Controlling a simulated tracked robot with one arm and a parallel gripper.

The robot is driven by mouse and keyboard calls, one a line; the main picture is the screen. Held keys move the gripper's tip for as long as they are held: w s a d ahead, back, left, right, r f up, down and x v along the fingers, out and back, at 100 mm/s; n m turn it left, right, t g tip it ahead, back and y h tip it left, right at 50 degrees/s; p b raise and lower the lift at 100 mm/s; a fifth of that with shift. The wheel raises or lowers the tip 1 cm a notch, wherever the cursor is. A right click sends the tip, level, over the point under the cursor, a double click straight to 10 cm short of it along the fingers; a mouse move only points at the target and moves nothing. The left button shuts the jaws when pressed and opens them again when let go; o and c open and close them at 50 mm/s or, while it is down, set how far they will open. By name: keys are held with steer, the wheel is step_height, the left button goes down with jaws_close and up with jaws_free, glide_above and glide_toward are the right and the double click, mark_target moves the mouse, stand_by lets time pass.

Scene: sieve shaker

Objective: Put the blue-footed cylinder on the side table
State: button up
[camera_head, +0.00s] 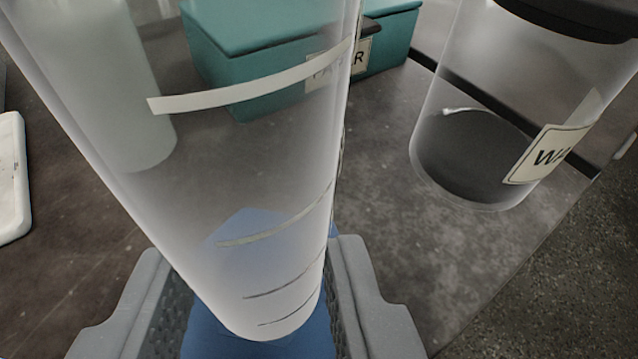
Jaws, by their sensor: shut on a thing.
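The blue-footed cylinder (240,180) is a tall clear tube with graduation marks and a blue foot (257,347) at its lower end. It fills the left and middle of the view. My gripper (245,300) is shut on it low down, with one grey finger on each side near the foot. The cylinder looks tilted in this view, its top beyond the upper edge. A dark, speckled tabletop (400,240) lies beneath; I cannot tell whether the foot touches it or whether this is the side table.
A clear jar (455,100) with a dark lid and a label starting "WA" stands at right. A teal box (240,60) with a partly hidden label is behind. A white object (12,175) lies at far left. The table edge runs along the right; floor (585,240) lies beyond.

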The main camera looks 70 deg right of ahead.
mark_target(282, 338)
steer(key=shift+w+d+f, duration=0.15)
steer(key=shift+d+f, duration=0.05)
steer(key=shift+d, duration=0.6)
steer(key=shift+d+f, duration=0.1)
steer(key=shift+f, duration=0.05)
step_height(282, 338, down, 3)
steer(key=shift+f+b, duration=0.15)
steer(key=shift+b, duration=1.05)
steer(key=o, duration=1.1)
